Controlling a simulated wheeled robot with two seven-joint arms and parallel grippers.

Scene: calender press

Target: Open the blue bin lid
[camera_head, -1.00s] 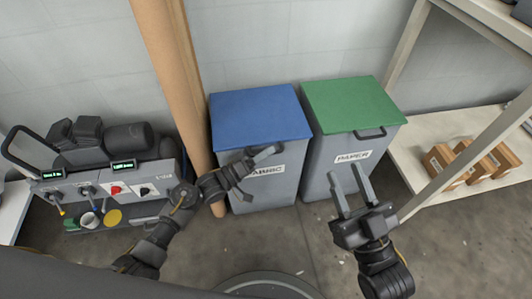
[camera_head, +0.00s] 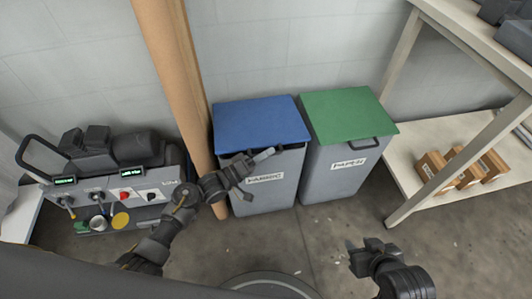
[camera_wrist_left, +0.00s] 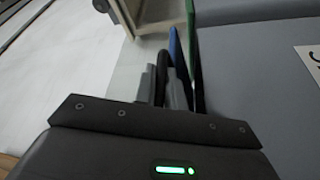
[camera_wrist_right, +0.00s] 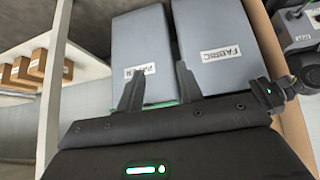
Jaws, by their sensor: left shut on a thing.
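The blue lid (camera_head: 260,122) lies over the grey FABRIC bin (camera_head: 265,185) in the head view. A dark gap shows under its front edge at the right, so it looks slightly raised there. My left gripper (camera_head: 262,156) is at the lid's front edge. In the left wrist view its fingers (camera_wrist_left: 164,85) are shut on the lid's black handle (camera_wrist_left: 165,65), with the blue lid edge (camera_wrist_left: 176,50) just beyond. The gripper hides most of the handle in the head view. My right gripper (camera_head: 362,246) is open and empty, low in front of the bins; its spread fingers show in the right wrist view (camera_wrist_right: 158,88).
The grey PAPER bin (camera_head: 338,175) with a green lid (camera_head: 348,115) stands close on the right. A brown column (camera_head: 175,80) stands close on the left, beside a machine (camera_head: 115,175). A shelf (camera_head: 405,165) with boxes is at right. The floor in front is clear.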

